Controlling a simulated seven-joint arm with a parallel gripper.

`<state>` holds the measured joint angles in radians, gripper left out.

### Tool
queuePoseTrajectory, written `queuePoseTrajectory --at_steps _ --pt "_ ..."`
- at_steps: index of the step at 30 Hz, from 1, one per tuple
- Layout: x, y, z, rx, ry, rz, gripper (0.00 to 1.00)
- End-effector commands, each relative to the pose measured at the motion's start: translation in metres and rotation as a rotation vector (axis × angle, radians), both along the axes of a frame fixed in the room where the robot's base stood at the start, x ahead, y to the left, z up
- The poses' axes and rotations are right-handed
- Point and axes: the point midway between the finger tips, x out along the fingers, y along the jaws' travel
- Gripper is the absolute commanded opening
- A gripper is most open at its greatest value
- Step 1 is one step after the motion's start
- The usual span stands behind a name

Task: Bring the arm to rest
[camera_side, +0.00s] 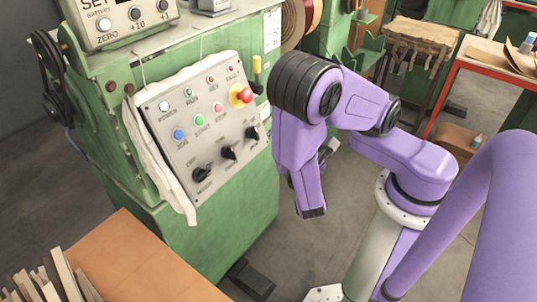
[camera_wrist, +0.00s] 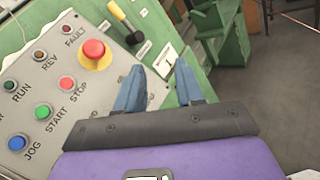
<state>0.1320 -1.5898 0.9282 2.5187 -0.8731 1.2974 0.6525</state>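My gripper (camera_wrist: 159,68) shows in the wrist view as two blue-grey fingers standing apart, with nothing held between them. Past the fingertips I see the edge of the green machine and the floor. In the side view my purple arm is bent over, with its wrist end to the right of the control panel (camera_side: 196,115) and apart from it in the picture. The fingers cannot be made out clearly there. The control panel also shows at the left of the wrist view (camera_wrist: 60,112).
The panel carries a red emergency-stop button (camera_side: 241,95), coloured push buttons and black knobs. The green machine (camera_side: 225,228) bears a counter box (camera_side: 122,20). An orange-brown tabletop (camera_side: 135,262) is at lower left, a wooden stool (camera_side: 418,35) behind. Floor is clear beneath the wrist.

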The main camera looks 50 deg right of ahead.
Motion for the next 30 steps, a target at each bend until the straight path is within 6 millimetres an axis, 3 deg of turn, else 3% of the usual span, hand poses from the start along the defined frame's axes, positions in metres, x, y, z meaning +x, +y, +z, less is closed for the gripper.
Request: queuePoseTrajectory --at_steps 6,13,20,30 --pt "-0.027 -0.018 0.006 0.252 0.085 -0.241 0.37" --pt "-0.057 -0.021 0.011 0.544 0.198 -0.438 0.37" --pt "-0.086 -0.009 0.023 0.875 0.321 -0.567 0.37" --pt "-0.115 0.02 0.062 1.352 0.468 -0.617 0.37"
